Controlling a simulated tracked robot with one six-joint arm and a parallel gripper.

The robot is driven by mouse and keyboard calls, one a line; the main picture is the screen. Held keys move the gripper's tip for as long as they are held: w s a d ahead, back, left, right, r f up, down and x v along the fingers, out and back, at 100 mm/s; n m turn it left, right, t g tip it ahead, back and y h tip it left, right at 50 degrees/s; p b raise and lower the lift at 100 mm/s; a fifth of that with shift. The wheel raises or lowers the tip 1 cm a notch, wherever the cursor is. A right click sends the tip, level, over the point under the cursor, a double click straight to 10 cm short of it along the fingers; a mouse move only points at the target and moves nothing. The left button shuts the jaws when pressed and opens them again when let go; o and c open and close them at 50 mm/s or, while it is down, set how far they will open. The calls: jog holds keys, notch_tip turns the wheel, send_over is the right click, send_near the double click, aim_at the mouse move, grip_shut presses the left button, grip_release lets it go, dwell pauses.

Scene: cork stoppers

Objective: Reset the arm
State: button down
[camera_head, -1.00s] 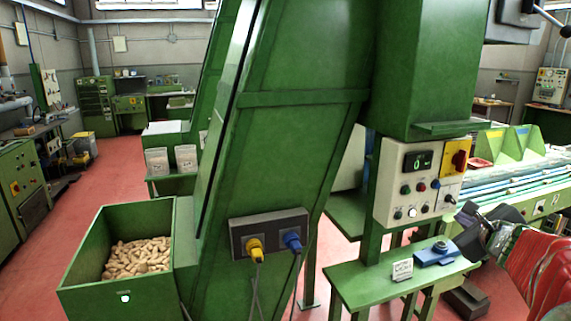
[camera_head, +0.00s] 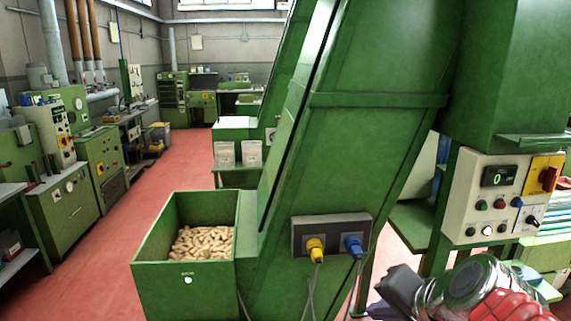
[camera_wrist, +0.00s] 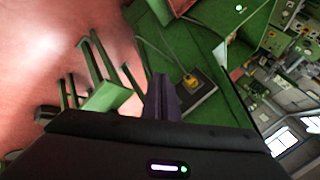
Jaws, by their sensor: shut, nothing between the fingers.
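My gripper (camera_wrist: 160,92) is shut and empty; its dark fingers meet in the middle of the wrist view. In the head view my arm shows at the bottom right, with the dark gripper end pointing left, in front of the green stand below the control panel (camera_head: 490,204). No object shows in its grip. Cork stoppers (camera_head: 203,242) lie piled in the green hopper bin (camera_head: 190,280), to the left of my gripper and well apart from it.
The green inclined conveyor (camera_head: 350,150) rises beside the bin and bears a socket box with a yellow plug (camera_head: 316,250) and a blue plug (camera_head: 353,247). Green machines (camera_head: 65,200) line the left wall. The red floor (camera_head: 120,235) between is clear.

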jog(key=s+a+f+n+g+h, duration=0.1)
jog(key=s+f+n, duration=0.3)
jog(key=s+n, duration=0.4)
jog(key=shift+s+a+n+g+h, duration=0.3)
jog(key=shift+s+g+h, duration=0.35)
jog(key=shift+s, duration=0.2)
